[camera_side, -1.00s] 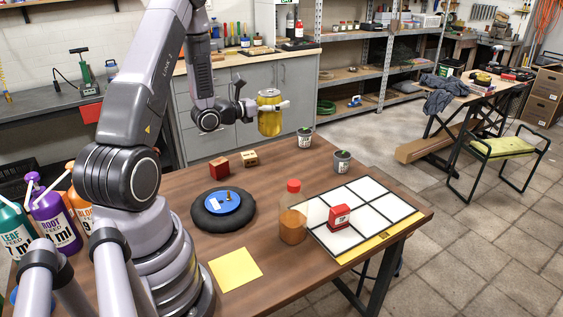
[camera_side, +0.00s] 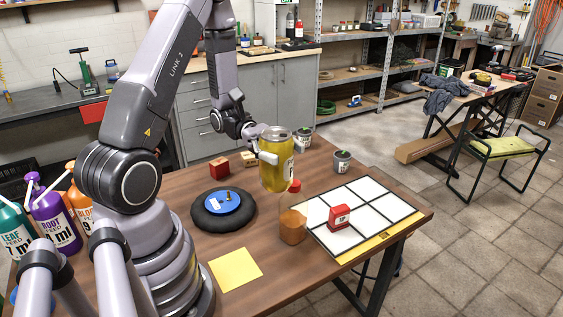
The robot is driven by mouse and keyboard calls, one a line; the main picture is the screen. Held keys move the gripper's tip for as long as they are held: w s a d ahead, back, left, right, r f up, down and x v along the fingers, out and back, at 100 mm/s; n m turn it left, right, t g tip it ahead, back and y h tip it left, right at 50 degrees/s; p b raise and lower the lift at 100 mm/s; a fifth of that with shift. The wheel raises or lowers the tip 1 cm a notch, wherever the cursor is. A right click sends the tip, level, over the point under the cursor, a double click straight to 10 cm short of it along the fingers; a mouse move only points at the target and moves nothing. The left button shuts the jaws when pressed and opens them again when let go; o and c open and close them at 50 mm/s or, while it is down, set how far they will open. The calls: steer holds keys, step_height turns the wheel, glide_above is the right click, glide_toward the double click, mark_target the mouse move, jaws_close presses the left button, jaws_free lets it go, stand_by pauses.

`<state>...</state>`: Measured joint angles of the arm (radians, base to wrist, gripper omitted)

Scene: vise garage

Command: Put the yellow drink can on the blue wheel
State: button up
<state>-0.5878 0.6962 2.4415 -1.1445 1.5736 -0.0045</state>
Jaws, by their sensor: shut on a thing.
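The yellow drink can (camera_side: 274,172) is upright in my gripper (camera_side: 267,157), held above the table. My gripper is shut on its side. The blue wheel (camera_side: 222,203) is a blue disc with a black tyre, lying flat on the table. A small brass-coloured piece and a pale label show on its top.
A bottle with a red cap (camera_side: 293,225) stands right of the wheel. A white grid board (camera_side: 372,203) holds a red box (camera_side: 339,217). A red block (camera_side: 219,165) and two small pots, one at the right (camera_side: 342,161), stand behind. A yellow sheet (camera_side: 236,269) lies in front.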

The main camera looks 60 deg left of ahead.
steer(key=s+a+m+g+y, duration=0.3)
steer(key=s+m+g+y, duration=0.3)
steer(key=s+m+g, duration=0.3)
steer(key=s+a+m+g+y, duration=0.3)
steer(key=s+m+g+y, duration=0.3)
steer(key=s+g, duration=0.5)
steer(key=w+a+r+m+t+y, duration=0.1)
steer(key=w+a+m+t+y, duration=0.25)
steer(key=a+m+y, duration=1.05)
steer(key=w+a+m+t+y, duration=0.4)
steer(key=w+t+y, duration=0.3)
steer(key=w+y, duration=0.1)
steer(key=shift+a, duration=0.3)
step_height(320, 180, down, 19)
steer(key=shift+s+r, duration=0.1)
